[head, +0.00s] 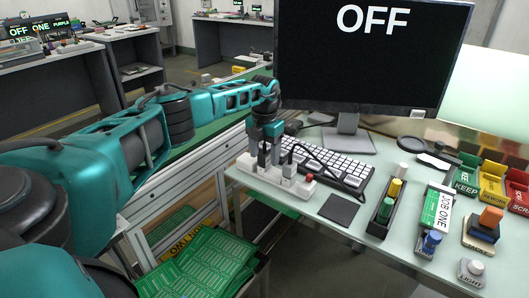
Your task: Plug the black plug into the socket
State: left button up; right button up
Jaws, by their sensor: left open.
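A white power strip (250,165) with several socket places lies at the near left of the desk, with a red switch (309,178) at its right end. A black plug (262,158) appears upright at the strip, just below my left gripper (265,141). The gripper points down over the strip, its jaws open around or just above the plug; contact cannot be told. A grey-white plug (289,168) with a dark cable stands to the right on the strip. The fingers partly hide the black plug, so its seating is unclear. My right gripper is out of view.
A monitor (370,60) reading OFF stands behind a white keyboard (335,164). A dark pad (339,209), a holder with coloured cylinders (379,222), a JOB ONE box (436,212) and coloured bins (493,185) are to the right. Green circuit boards (205,268) lie lower left.

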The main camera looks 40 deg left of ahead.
pick_arm(q)
notch_tip(320, 180, up, 13)
dwell(0.6)
jog(key=shift+s+f, duration=0.1)
dwell(0.5)
